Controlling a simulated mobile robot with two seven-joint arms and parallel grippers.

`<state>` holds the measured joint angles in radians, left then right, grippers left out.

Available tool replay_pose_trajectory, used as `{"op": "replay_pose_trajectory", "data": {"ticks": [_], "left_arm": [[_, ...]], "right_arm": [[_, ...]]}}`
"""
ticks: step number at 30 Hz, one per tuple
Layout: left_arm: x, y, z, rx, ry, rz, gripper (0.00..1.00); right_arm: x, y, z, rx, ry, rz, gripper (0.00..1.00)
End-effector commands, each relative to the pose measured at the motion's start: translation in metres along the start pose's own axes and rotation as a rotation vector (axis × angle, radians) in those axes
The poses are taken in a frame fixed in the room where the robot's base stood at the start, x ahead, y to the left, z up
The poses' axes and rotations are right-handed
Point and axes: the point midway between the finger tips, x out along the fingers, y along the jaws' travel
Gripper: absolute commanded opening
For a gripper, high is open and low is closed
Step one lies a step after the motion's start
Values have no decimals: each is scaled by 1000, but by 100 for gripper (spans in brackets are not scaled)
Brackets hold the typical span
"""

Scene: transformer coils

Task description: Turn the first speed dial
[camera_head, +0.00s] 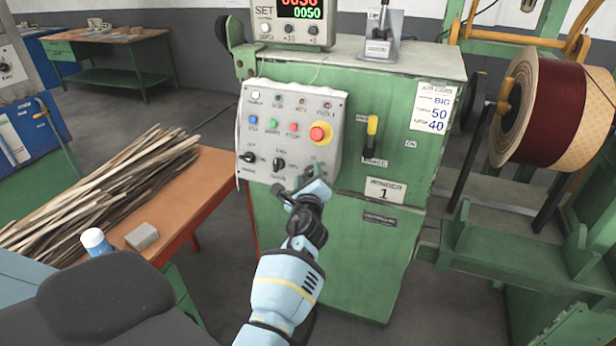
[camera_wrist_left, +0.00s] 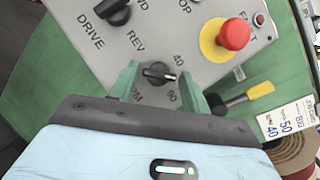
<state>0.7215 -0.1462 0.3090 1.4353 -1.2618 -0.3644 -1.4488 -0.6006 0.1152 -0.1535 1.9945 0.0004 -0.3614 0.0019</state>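The speed dial (camera_wrist_left: 160,73) is a small black knob on the grey control panel, with "40" and "90" printed beside it and part of "RPM". My left gripper (camera_wrist_left: 162,82) is open, its two green fingers apart on either side of the dial, with gaps visible between them and the knob. I cannot tell whether the fingertips touch the panel. In the head view my left gripper (camera_head: 308,180) is at the lower right of the control panel (camera_head: 262,138) and hides the dial. My right gripper is not in view.
A yellow-handled lever (camera_head: 372,135) is to the right. A wooden-strip pile (camera_head: 100,195) lies on the left table.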

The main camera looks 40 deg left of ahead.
Motion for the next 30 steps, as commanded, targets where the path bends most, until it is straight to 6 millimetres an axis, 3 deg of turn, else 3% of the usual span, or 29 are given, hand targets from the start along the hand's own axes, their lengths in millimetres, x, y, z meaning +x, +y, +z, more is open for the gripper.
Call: {"op": "replay_pose_trajectory", "data": {"ticks": [1, 7, 17, 30], "left_arm": [[0, 0, 0, 0, 0, 0, 40], [0, 0, 0, 0, 0, 0, 15], [0, -1, 0, -47, 0, 26, 15], [1, -6, 3, -333, -1, 187, 15]], "right_arm": [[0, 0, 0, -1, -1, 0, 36], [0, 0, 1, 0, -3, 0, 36], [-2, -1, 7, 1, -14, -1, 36], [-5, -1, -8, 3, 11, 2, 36]]}}
